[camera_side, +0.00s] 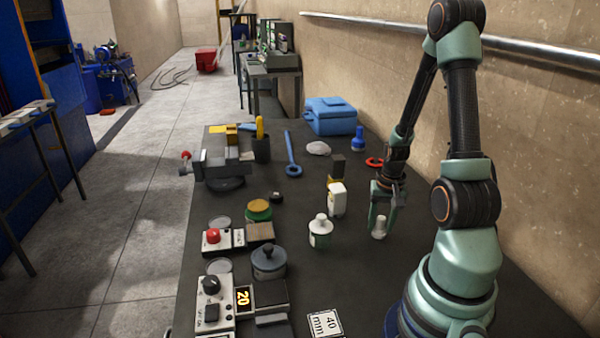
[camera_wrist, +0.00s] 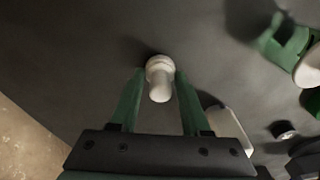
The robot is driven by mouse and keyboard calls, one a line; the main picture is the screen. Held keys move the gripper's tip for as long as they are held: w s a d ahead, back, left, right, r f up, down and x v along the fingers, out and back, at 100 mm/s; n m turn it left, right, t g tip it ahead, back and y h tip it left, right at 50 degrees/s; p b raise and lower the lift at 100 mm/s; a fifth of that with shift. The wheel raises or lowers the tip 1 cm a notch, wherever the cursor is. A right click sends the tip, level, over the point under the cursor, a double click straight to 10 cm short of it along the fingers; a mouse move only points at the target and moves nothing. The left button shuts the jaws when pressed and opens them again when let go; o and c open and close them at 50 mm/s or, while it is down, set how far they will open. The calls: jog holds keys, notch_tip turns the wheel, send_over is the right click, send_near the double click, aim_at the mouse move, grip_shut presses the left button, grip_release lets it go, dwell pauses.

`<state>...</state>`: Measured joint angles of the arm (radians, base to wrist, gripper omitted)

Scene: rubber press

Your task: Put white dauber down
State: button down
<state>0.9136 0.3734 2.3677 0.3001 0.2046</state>
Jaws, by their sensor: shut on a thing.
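The white dauber (camera_side: 379,229) is a small pale piece at the right side of the dark table. My gripper (camera_side: 380,215) points down and is shut on it. In the wrist view the white dauber (camera_wrist: 160,80) stands between the two green fingertips of my gripper (camera_wrist: 155,75), with its rounded end toward the camera. A dark shadow lies close beside it on the table. The dauber is at or just above the table top; I cannot tell whether it touches.
A white jar (camera_side: 320,232) and a white bottle (camera_side: 337,200) stand left of my gripper. A red ring (camera_side: 374,162) and a blue bottle (camera_side: 358,140) are behind it. A "40 mm" card (camera_side: 325,323) lies in front.

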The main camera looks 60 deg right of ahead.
aim_at(381, 231)
jog(key=shift+f, duration=0.1)
jog(key=shift+c, duration=1.8)
grip_release()
notch_tip(381, 231, up, 12)
jog(key=w+a+r+n+t, duration=0.2)
jog(key=w+a+r+n, duration=0.2)
jog(key=a, duration=0.8)
jog(key=w+a+r+n+t+y, duration=0.1)
jog(key=w+a+r+n, duration=0.4)
jog(key=a, duration=0.8)
notch_tip(381, 231, up, 3)
jog(key=n+t, duration=0.1)
jog(key=n, duration=0.2)
jog(key=shift+n+t, duration=0.4)
